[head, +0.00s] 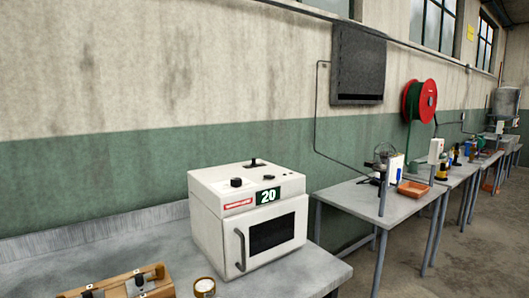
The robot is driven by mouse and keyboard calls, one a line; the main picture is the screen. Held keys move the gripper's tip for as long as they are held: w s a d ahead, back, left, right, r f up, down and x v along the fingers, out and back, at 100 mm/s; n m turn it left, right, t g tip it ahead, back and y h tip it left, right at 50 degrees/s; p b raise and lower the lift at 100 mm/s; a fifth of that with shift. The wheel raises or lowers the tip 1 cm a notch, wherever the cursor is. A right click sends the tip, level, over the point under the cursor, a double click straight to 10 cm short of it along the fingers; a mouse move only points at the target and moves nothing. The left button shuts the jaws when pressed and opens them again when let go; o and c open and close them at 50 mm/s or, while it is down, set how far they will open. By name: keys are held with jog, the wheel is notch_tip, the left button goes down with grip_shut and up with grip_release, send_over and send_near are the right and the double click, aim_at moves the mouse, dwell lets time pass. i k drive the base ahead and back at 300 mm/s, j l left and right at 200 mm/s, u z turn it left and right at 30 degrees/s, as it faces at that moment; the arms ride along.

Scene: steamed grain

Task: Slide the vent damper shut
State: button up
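A white box-shaped oven (222,215) stands on the near grey bench in the head view, with a "20" display (267,196), a dark door window and a dark handle (240,249) on its front. On its top is a small black lever in a dark slot (255,163), which looks like the vent damper; how far it is slid cannot be told. A black knob (236,182) sits near the top's front edge. The oven door looks closed. My gripper is not in view.
Beyond a gap to the right, another table (355,197) carries several items, including an orange tray (412,189).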

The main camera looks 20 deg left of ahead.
aim_at(253, 160)
jog(key=i, duration=2.35)
